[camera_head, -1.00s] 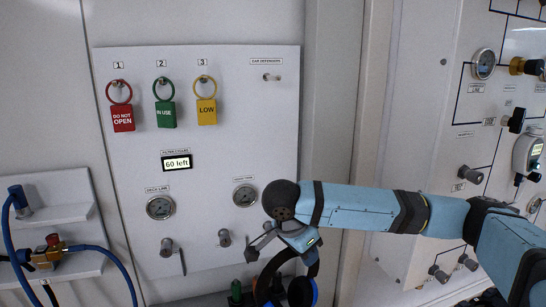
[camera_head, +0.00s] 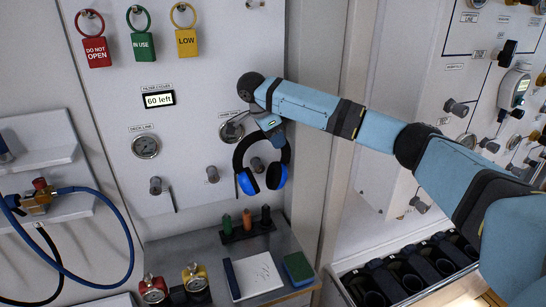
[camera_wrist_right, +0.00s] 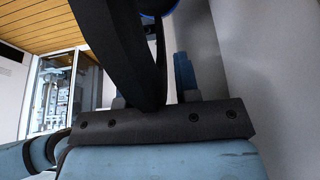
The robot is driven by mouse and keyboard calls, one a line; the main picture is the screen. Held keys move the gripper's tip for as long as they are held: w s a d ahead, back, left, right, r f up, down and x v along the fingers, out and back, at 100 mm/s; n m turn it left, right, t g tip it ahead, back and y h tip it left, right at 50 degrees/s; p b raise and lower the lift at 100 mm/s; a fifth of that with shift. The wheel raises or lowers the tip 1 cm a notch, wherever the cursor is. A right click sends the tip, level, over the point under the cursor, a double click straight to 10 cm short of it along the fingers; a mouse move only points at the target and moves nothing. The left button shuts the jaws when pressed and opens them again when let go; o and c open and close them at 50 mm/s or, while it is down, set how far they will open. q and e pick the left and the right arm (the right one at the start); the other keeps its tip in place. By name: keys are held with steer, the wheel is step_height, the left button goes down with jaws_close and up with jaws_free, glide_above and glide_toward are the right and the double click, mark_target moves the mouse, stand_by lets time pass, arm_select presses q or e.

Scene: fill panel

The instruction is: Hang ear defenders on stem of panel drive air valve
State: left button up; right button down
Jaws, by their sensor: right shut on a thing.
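The ear defenders, a black headband with blue-and-black cups (camera_head: 276,177), hang upright from my right gripper (camera_head: 270,124). The gripper is shut on the top of the headband, in front of the panel's right side. In the right wrist view the black headband (camera_wrist_right: 128,45) passes between the fingers (camera_wrist_right: 152,92). A valve stem (camera_head: 257,163) shows inside the headband loop, below the right gauge (camera_head: 232,130); I cannot tell whether the band touches it. The valve labels are too small to read. My left gripper is not in view.
Other stems (camera_head: 156,186) and (camera_head: 212,174) stick out to the left. Red, green and yellow tags (camera_head: 187,42) hang above. A bench (camera_head: 205,250) below holds bottles, a pad and yellow and red gauges. A second panel (camera_head: 420,110) stands right.

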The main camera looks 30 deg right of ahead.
steer(key=shift+w+d+f, duration=0.1)
steer(key=shift+w+d, duration=0.05)
steer(key=shift+w, duration=0.8)
steer(key=shift+s+f+b, duration=0.1)
steer(key=shift+f+b, duration=0.2)
steer(key=shift+f, duration=0.6)
steer(key=shift+d+f+p, duration=0.1)
steer(key=shift+f+p, duration=0.25)
steer(key=shift+f, duration=0.45)
step_height(320, 180, down, 2)
steer(key=shift+s+f+p, duration=0.1)
steer(key=shift+f+p, duration=0.15)
steer(key=shift+p, duration=0.1)
steer(key=shift+w+f+p, duration=0.2)
steer(key=shift+p, duration=0.1)
steer(key=shift+f, duration=0.3)
steer(key=shift+f, duration=0.1)
steer(key=shift+f, duration=0.1)
